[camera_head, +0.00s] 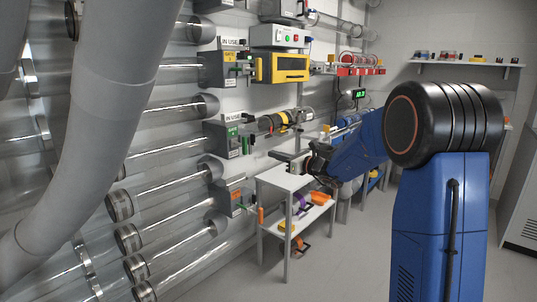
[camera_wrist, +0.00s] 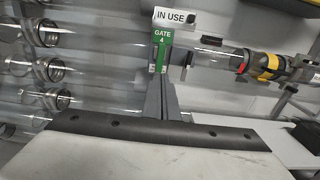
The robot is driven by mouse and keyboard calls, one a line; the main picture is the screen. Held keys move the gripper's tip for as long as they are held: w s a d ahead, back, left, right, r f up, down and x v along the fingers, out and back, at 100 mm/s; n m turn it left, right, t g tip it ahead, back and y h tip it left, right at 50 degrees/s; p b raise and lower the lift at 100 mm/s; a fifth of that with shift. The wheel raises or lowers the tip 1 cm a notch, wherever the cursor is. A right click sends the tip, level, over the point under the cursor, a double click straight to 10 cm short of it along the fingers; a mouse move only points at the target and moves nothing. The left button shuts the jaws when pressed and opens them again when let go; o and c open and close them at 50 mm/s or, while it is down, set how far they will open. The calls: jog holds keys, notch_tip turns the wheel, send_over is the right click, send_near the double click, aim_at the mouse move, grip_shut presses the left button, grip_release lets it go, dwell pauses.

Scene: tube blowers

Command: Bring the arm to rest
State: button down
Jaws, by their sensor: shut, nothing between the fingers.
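My arm is blue with a black ribbed shoulder joint (camera_head: 445,125). It reaches left from the shoulder toward the tube wall. My gripper (camera_head: 278,157) is at its end, just above the white side table in the head view, right of and below the Gate 4 box (camera_head: 232,139). In the wrist view my gripper (camera_wrist: 163,82) shows as grey fingers shut together, with nothing between them.
A tube fitting with yellow bands (camera_head: 274,122) sticks out above. Clear tubes line the left. A wall shelf (camera_head: 467,64) is behind. Floor right of the table looks clear.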

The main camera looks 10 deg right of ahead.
jog(key=s+a+f+n+g, duration=0.1)
jog(key=s+a+n+g, duration=0.3)
jog(key=s, duration=0.6)
jog(key=s+a+f+n+g+h, duration=0.1)
jog(key=s+a+n+g, duration=0.15)
jog(key=s+n, duration=0.65)
jog(key=s+a+f+n+g, duration=0.1)
jog(key=s+a+n+g, duration=0.15)
jog(key=s, duration=0.95)
jog(key=s+d+f+n+h, duration=0.3)
jog(key=s+d+n, duration=0.1)
jog(key=s, duration=0.4)
jog(key=s+d+f+n+h, duration=0.3)
jog(key=s+d+n, duration=0.2)
jog(key=s, duration=0.3)
jog(key=s+d+f+n+h, duration=0.3)
jog(key=s+d+f+n, duration=0.1)
jog(key=s, duration=0.4)
jog(key=shift+s+d+g+h, duration=0.25)
jog(key=shift+s+g+h, duration=0.05)
jog(key=shift+s+g, duration=0.1)
